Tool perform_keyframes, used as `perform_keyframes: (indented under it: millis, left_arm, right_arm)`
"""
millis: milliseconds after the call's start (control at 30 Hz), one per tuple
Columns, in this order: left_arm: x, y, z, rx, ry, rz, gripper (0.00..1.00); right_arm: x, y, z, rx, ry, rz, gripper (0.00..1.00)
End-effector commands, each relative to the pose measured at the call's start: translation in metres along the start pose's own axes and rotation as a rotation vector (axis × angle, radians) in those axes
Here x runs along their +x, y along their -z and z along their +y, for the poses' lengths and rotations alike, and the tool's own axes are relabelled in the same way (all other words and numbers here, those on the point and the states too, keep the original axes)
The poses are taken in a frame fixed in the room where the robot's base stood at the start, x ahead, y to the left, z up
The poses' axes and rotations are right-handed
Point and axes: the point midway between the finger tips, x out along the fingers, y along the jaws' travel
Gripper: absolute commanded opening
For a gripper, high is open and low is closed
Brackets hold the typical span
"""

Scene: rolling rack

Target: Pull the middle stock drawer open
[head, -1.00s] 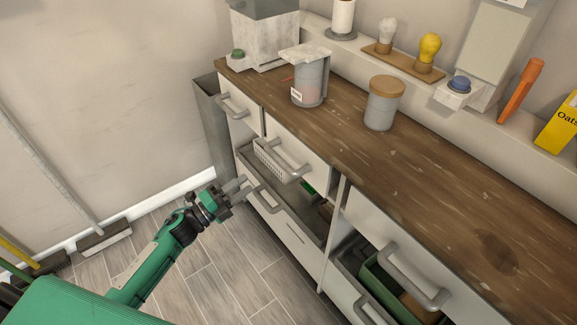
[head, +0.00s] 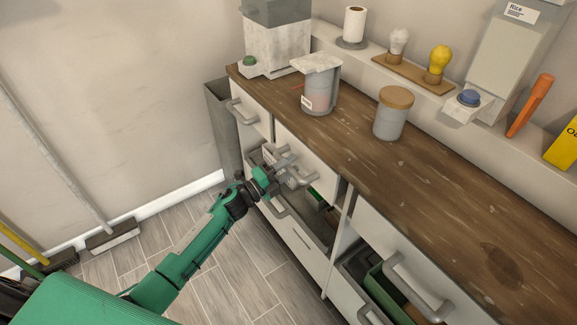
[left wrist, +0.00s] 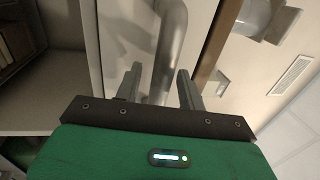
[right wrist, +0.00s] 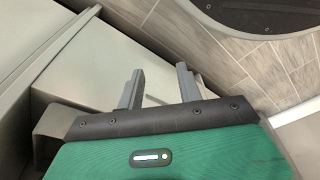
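The middle drawer (head: 310,155) has a white front under the wooden counter and looks shut. Its grey bar handle (head: 299,180) is partly hidden by my left gripper. My left gripper (head: 284,160) is at this handle. In the left wrist view, the handle (left wrist: 170,45) runs between the two fingers of my left gripper (left wrist: 158,85), which stand apart on either side of it with gaps showing. My right gripper (right wrist: 158,85) is open with nothing between its fingers, close to a pale cabinet surface (right wrist: 100,55). It does not show in the head view.
Below the middle drawer, a lower drawer (head: 303,232) stands open with items inside. At right another open drawer holds a green bin (head: 385,297). The counter (head: 350,130) carries a canister (head: 393,115) and a jug (head: 318,90).

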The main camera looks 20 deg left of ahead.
Motion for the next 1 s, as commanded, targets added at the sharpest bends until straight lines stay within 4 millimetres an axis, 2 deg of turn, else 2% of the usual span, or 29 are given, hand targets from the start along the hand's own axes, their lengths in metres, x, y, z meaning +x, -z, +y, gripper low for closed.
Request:
perform_keyframes:
  millis: [233, 433, 767, 867, 1000]
  left_arm:
    - [0.0, 0.0, 0.0, 0.0, 0.0, 0.0, 0.38]
    - [0.0, 0.0, 0.0, 0.001, 0.0, 0.0, 0.0]
    - [-0.006, 0.0, -0.001, 0.001, -0.001, -0.001, 0.0]
    - [-0.017, -0.001, -0.003, 0.003, -0.003, -0.001, 0.0]
    - [-0.042, 0.0, -0.008, 0.002, -0.004, 0.0, 0.0]
  right_arm:
    - [0.0, 0.001, 0.0, -0.001, 0.0, 0.001, 0.36]
    - [-0.001, 0.002, 0.0, -0.001, 0.0, 0.003, 0.36]
    - [-0.002, 0.003, 0.0, -0.001, 0.0, 0.006, 0.36]
    - [-0.001, 0.003, 0.0, -0.001, 0.0, 0.008, 0.36]
    - [0.006, -0.004, 0.001, -0.003, -0.001, 0.006, 0.36]
